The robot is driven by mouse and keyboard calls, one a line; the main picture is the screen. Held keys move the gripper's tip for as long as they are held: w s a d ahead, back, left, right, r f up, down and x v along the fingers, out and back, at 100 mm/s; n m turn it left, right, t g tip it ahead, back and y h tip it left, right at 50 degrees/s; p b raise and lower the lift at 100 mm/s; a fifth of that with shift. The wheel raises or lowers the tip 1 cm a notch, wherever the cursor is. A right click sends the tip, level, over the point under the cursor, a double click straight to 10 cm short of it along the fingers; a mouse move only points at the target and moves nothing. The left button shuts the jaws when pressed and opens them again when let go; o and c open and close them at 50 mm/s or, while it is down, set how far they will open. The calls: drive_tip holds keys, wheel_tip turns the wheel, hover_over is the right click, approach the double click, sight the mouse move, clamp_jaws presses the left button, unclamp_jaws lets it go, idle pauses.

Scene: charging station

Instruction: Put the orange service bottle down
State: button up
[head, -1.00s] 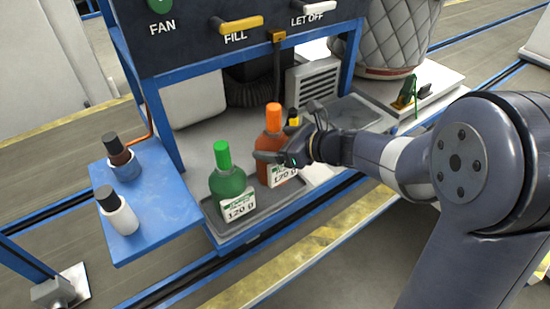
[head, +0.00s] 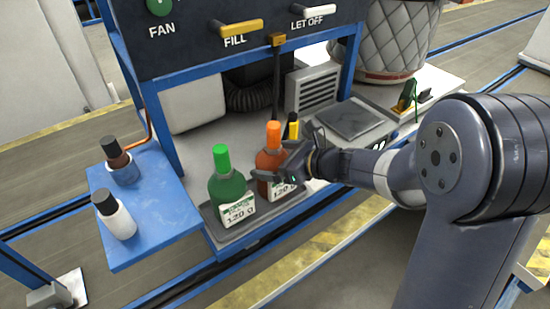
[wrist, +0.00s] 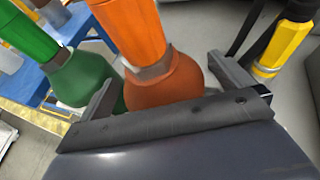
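The orange service bottle (head: 266,161) stands upright on the grey tray (head: 233,236), just right of the green bottle (head: 227,187). It appears to rest on the tray, though its base is partly hidden by my gripper. My gripper (head: 279,163) reaches in from the right at the bottle's body. In the wrist view the orange bottle (wrist: 165,84) is between my two fingers (wrist: 162,72), with narrow gaps on both sides, so my gripper looks open around it.
A blue shelf (head: 160,215) at left holds two dark-capped bottles. A scale plate (head: 352,118) lies right. A panel overhangs behind.

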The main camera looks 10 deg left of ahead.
drive_tip(key=shift+r, duration=0.15)
drive_tip(key=shift+d+r, duration=0.15)
drive_tip(key=shift+d, duration=0.1)
drive_tip(key=v, duration=1.1)
drive_tip(key=shift+d+p, duration=0.2)
drive_tip(key=shift+p, duration=0.2)
